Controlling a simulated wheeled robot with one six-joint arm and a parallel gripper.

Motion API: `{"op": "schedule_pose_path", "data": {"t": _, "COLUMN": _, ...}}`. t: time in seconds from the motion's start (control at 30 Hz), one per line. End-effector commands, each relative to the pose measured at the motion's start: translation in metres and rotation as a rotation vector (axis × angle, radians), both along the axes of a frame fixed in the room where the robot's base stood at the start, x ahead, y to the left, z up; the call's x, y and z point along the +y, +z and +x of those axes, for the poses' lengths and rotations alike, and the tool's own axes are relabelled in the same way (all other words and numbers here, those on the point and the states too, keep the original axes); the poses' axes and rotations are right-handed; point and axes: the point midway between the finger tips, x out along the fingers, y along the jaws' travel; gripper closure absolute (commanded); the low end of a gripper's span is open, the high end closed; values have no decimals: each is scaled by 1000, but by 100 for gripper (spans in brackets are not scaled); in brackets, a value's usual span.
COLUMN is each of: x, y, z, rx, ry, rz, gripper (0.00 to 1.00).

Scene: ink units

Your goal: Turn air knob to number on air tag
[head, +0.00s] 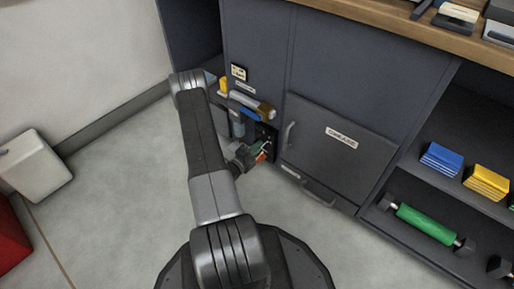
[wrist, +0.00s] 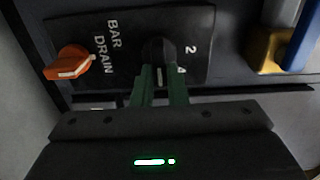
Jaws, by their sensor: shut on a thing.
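In the wrist view a black knob (wrist: 160,50), which I take to be the air knob, sits on a dark panel (wrist: 195,20). A "2" and a partly covered digit, perhaps a "4", are printed to its right. My gripper (wrist: 162,85) has its green fingers closed on the knob from both sides. The knob's pale pointer line shows between the fingers.
An orange knob (wrist: 70,62) sits left of the black knob, beside the words "BAR" and "DRAIN". A yellow and blue part (wrist: 270,48) stands out at the right. In the head view a labelled cabinet door (head: 340,165) is to the right, with open shelves beyond.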

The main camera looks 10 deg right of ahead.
Motion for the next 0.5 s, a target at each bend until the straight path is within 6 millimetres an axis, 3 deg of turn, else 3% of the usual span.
{"op": "schedule_pose_path", "data": {"t": 0.5, "x": 0, "y": -1, "z": 0, "rx": -33, "ry": 0, "rz": 29, "gripper": 100}}
